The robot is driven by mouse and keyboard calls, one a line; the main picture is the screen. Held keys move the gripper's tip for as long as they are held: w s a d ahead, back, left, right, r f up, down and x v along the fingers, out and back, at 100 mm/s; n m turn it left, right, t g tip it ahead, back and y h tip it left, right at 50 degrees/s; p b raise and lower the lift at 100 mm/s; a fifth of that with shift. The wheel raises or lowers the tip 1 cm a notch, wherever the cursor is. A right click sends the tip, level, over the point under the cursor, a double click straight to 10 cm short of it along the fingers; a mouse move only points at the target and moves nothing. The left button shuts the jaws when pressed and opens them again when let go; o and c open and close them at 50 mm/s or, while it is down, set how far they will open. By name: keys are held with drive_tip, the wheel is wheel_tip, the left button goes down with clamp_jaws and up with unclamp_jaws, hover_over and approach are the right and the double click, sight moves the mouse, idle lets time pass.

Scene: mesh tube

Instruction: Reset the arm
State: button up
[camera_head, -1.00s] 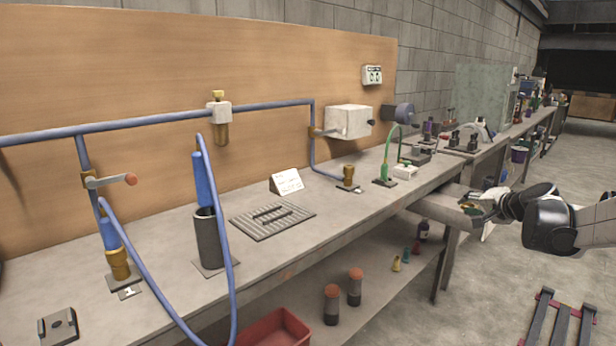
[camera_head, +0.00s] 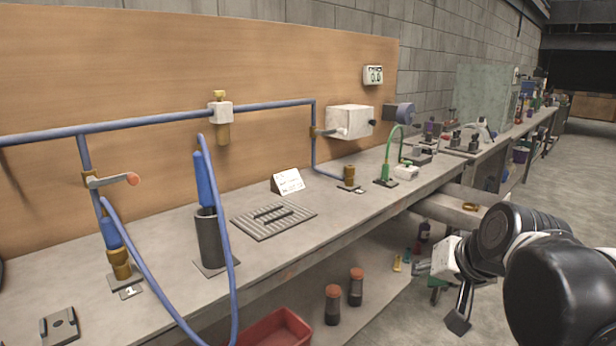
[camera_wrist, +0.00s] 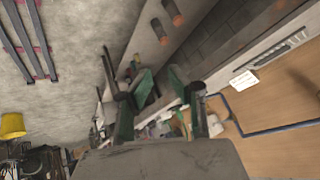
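My arm (camera_head: 505,250) reaches in at the lower right of the head view, over the open floor beside the bench. My gripper (camera_head: 440,294) is at its end, in front of the bench's lower shelf and apart from the bench top. The wrist view shows my gripper (camera_wrist: 160,86) with two green-padded fingers apart and nothing seen between them.
The long bench (camera_head: 165,250) carries blue pipes, a ribbed plate (camera_head: 273,220), a white card (camera_head: 288,182) and a green hose stand (camera_head: 386,165). A red bin (camera_head: 275,328) and two orange-capped jars (camera_head: 333,305) sit below. Floor at right is clear.

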drive_tip(key=s+a+f+n+g+h, duration=0.1)
drive_tip(key=s+f, duration=0.2)
drive_tip(key=s, duration=0.3)
drive_tip(key=s+a+f+n, duration=0.1)
drive_tip(key=s+f+n, duration=0.15)
drive_tip(key=s, duration=0.45)
wheel_tip(320, 180, up, 13)
drive_tip(key=p, duration=1.3)
drive_tip(key=shift+w+m, duration=0.25)
drive_tip(key=shift+m, duration=0.1)
drive_tip(key=shift+w+d, duration=0.1)
drive_tip(key=shift+d, duration=0.1)
